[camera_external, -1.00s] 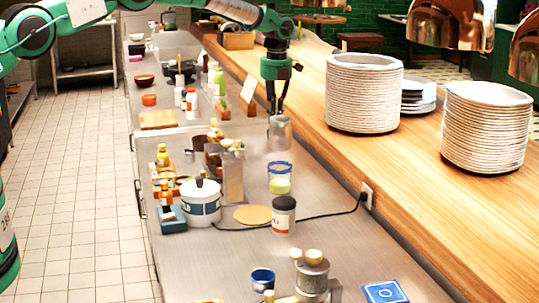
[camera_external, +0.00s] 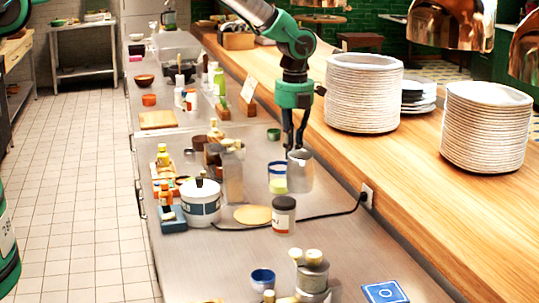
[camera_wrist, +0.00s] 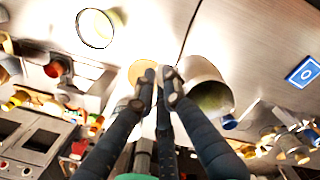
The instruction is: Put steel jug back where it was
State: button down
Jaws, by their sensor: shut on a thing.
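The steel jug (camera_external: 300,172) is a small grey metal vessel. It hangs from my gripper (camera_external: 294,148) above the steel counter (camera_external: 330,235), beside the right edge of a blue-rimmed glass with pale green contents (camera_external: 278,186). My gripper is shut on the jug near its upper edge. In the wrist view the jug (camera_wrist: 200,75) is right of my closed fingertips (camera_wrist: 158,76), with its round opening facing the camera. Whether its base touches the counter is hidden from me, but it looks raised.
A black cable (camera_external: 335,214) crosses the counter. A blue tile (camera_external: 385,292) lies front right. Plate stacks (camera_external: 362,95) stand on the wooden ledge.

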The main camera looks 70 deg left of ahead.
jog(key=s+d+b, duration=0.1)
jog(key=s+d, duration=1.2)
jog(key=d, duration=0.5)
jog(key=shift+s+a+f, duration=0.1)
jog(key=shift+a+f, duration=0.05)
jog(key=shift+f, duration=2.45)
jog(key=w+f+p, duration=0.1)
jog(key=w+p, duration=0.1)
jog(key=w, duration=1.3)
jog(key=shift+w+d+f, duration=0.2)
jog(key=shift+d, duration=0.2)
jog(key=shift+w, duration=0.15)
jog(key=shift+w+f+p, duration=0.15)
jog(key=shift+f+p, duration=0.6)
jog(key=shift+f, duration=1.05)
